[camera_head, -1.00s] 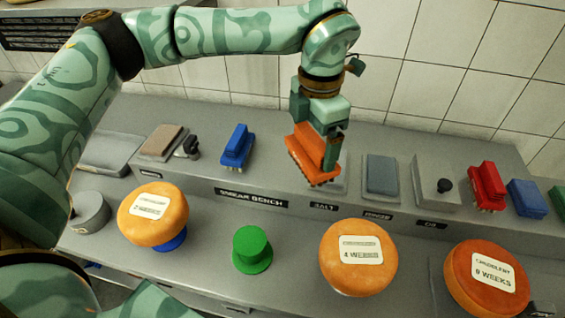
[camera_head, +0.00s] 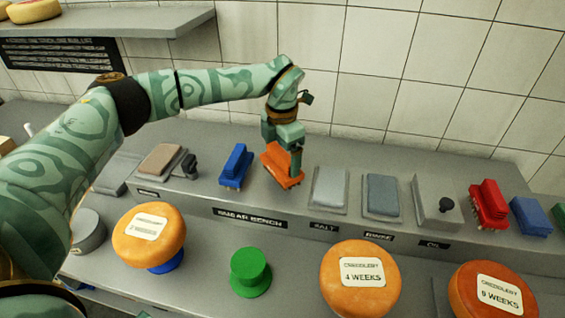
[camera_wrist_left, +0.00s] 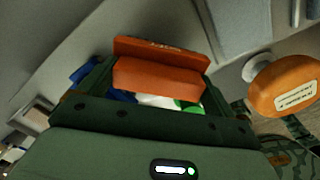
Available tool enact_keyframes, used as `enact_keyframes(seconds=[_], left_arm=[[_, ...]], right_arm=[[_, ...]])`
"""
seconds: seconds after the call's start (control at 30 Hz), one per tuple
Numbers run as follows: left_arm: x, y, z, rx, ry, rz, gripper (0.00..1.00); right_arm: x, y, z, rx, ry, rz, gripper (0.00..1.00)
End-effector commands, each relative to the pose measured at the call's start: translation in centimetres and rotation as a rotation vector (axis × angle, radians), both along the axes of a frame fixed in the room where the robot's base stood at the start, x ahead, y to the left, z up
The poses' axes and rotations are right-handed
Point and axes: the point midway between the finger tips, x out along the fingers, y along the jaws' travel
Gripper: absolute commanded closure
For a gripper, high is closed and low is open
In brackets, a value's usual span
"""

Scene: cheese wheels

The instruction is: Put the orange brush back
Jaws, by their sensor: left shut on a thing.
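The orange brush (camera_head: 276,167) is held in my left gripper (camera_head: 293,158), over the raised grey shelf of the bench, between the blue brush (camera_head: 236,166) and the pale pad above the SALT label. The brush is slightly tilted, bristle side down. Whether it touches the shelf I cannot tell. In the left wrist view the orange brush (camera_wrist_left: 158,76) fills the space between the fingers of the left gripper (camera_wrist_left: 155,95). My right gripper is not in view.
The shelf also holds a brown pad (camera_head: 161,159), a pale pad (camera_head: 329,188), a grey-blue pad (camera_head: 381,195), a red brush (camera_head: 489,204) and a blue block (camera_head: 530,215). In front stand cheese wheels (camera_head: 360,295) and a green stand (camera_head: 250,270). A wall shelf (camera_head: 130,22) is at upper left.

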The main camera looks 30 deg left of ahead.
Motion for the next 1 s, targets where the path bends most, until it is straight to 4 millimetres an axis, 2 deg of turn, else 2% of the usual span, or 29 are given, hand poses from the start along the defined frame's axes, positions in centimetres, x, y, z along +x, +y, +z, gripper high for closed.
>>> enact_keyframes(seconds=[0.03,0.13,0.47,0.5,0.53,0.73,0.87,1.0], left_arm=[[-0.2,-0.1,-1.3,-0.001,0.005,-0.003,0.27],[-0.2,-0.2,-2.5,-0.001,0.004,-0.003,0.27],[-0.1,-0.2,-2.8,-0.001,0.002,-0.003,0.27],[-0.1,-0.2,-2.9,-0.001,0.003,-0.003,0.06],[-0.1,-0.2,-2.9,-0.001,0.003,-0.003,0.00],[-0.2,-0.2,-2.9,-0.001,0.003,-0.003,0.00],[-0.1,-0.2,-2.0,0.000,0.001,-0.003,0.00],[-0.1,-0.2,0.6,0.000,-0.001,-0.002,0.00]], right_arm=[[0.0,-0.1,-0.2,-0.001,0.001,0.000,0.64],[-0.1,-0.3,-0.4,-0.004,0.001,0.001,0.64],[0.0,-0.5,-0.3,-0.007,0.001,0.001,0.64],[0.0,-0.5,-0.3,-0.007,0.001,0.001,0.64],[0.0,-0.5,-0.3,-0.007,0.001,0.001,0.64],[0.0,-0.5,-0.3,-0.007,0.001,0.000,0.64],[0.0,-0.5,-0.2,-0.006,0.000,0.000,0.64],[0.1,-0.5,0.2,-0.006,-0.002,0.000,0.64]])
